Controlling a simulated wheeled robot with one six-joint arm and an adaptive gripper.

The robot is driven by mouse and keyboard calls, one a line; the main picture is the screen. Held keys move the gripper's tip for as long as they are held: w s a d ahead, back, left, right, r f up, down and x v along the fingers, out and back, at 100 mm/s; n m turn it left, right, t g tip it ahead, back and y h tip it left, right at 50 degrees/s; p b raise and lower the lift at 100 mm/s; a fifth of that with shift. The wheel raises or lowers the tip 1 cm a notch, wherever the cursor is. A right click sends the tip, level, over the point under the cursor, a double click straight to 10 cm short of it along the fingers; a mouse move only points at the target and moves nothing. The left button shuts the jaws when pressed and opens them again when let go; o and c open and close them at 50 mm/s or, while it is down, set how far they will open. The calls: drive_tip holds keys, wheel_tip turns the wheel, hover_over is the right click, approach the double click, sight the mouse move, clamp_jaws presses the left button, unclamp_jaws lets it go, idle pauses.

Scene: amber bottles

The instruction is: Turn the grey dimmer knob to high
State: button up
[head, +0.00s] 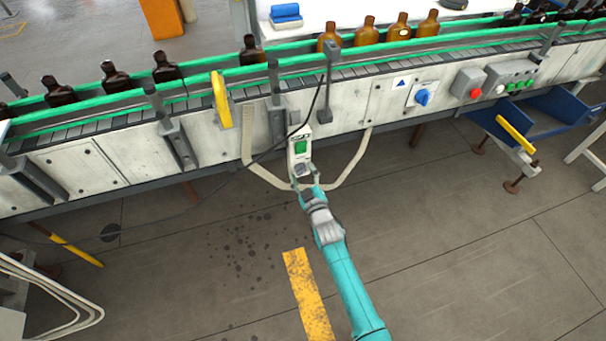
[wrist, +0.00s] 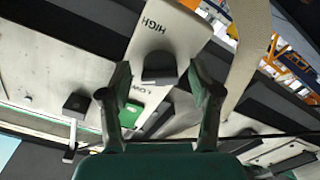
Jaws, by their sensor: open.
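The white control box (head: 300,150) hangs on the front of the conveyor, with a green part in its middle. In the wrist view its face (wrist: 170,25) carries the labels HIGH and LOW, seen upside down. The dark grey dimmer knob (wrist: 160,69) sits between those two labels. My gripper (head: 303,178) is open at the lower end of the box. In the wrist view, my gripper's fingertips (wrist: 158,74) stand on either side of the knob with gaps. I cannot tell their depth or whether they touch it. The knob's pointer is not clear.
A black cable (head: 240,170) and a pale looped strap (head: 352,160) hang around the box. A yellow handle (head: 220,98) is to the left. A blue knob (head: 422,97) and a red button (head: 475,92) are to the right.

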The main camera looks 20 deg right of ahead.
drive_tip(key=c, duration=1.1)
drive_tip(key=shift+c, duration=0.2)
drive_tip(key=shift+m, duration=0.4)
drive_tip(key=m, duration=1.1)
